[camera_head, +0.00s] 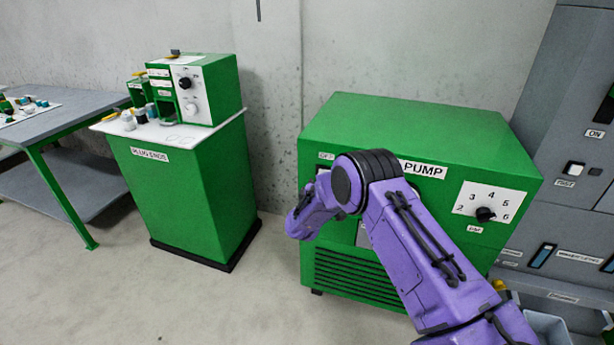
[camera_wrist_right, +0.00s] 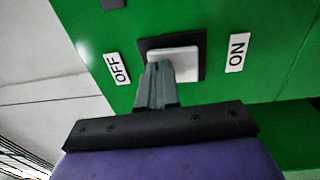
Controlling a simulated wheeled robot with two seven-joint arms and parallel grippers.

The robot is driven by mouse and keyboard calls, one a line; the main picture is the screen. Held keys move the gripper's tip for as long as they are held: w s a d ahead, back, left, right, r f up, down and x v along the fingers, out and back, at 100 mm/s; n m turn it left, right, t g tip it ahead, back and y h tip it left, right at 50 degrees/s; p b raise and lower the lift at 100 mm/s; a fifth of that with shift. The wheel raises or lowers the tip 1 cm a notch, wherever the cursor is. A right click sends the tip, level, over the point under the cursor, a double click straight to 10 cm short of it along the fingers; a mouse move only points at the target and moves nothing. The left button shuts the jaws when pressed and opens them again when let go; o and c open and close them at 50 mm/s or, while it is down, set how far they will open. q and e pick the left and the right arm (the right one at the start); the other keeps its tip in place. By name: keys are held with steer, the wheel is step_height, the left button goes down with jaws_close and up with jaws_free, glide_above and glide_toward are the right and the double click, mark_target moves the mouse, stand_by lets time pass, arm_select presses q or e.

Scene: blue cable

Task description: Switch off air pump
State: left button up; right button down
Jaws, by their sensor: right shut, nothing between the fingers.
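The air pump (camera_head: 385,130) is a large green box with a PUMP label on its front, and my right arm covers part of that front in the head view. In the right wrist view, a white rocker switch (camera_wrist_right: 185,63) sits in a black frame on the green panel. The OFF label (camera_wrist_right: 118,68) is to its left and the ON label (camera_wrist_right: 237,52) to its right. My right gripper (camera_wrist_right: 157,68) is shut and empty, its tips overlapping the OFF-side part of the switch. I cannot tell if they touch it. My left gripper is not in view.
A numbered dial (camera_head: 485,213) is on the pump's right front. A green PLUG ENDS cabinet (camera_head: 190,185) stands left, with a table (camera_head: 70,115) beyond it. A grey cabinet (camera_head: 570,140) stands at the right. The floor (camera_head: 220,300) in front is clear.

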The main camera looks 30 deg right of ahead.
steer(key=r+p+v, duration=0.2)
steer(key=r+v, duration=0.1)
steer(key=v, duration=1)
steer(key=shift+s+a, duration=0.25)
steer(key=shift+s, duration=0.05)
